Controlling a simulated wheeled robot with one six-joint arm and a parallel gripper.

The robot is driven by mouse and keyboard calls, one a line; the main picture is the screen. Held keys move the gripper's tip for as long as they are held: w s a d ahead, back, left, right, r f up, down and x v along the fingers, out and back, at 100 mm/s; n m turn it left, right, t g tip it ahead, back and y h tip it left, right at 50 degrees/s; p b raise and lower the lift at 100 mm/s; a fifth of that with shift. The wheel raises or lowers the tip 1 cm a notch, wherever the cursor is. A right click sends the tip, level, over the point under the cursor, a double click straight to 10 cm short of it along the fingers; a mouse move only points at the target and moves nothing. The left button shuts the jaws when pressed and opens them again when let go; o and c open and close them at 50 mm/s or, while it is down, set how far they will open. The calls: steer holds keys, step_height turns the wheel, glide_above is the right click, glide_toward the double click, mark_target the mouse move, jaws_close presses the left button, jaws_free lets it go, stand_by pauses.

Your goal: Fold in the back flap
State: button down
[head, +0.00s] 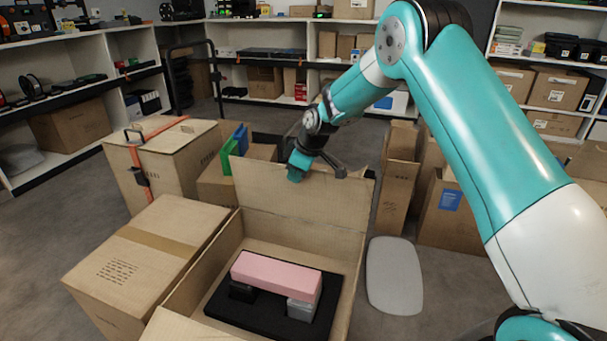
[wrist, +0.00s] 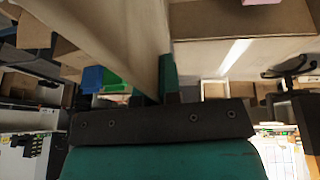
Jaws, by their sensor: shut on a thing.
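The open carton (head: 225,258) stands at the bottom centre of the head view. Its back flap (head: 290,195) stands up from the back edge, roughly upright. My gripper (head: 298,172) is at the flap's top edge, left of its middle, and is shut on the flap. In the wrist view the flap (wrist: 110,35) runs as a pale board down to the fingers (wrist: 168,80). The far side of the grip is hidden in the head view. Inside the carton a pink block (head: 277,273) lies on a black insert (head: 255,317).
A front flap (head: 185,328) is folded outward. A closed carton (head: 150,250) stands close on the left, a strapped carton (head: 165,165) behind it. Blue and green folders (head: 235,145) stand behind the flap. Tall cartons (head: 398,180) stand right. A grey oval panel (head: 394,275) lies on the floor.

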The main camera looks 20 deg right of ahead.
steer(key=c, duration=1.3)
jaws_free()
steer(key=p+v, duration=0.4)
steer(key=v, duration=1.3)
steer(key=shift+r, duration=0.2)
steer(key=shift+s, duration=0.1)
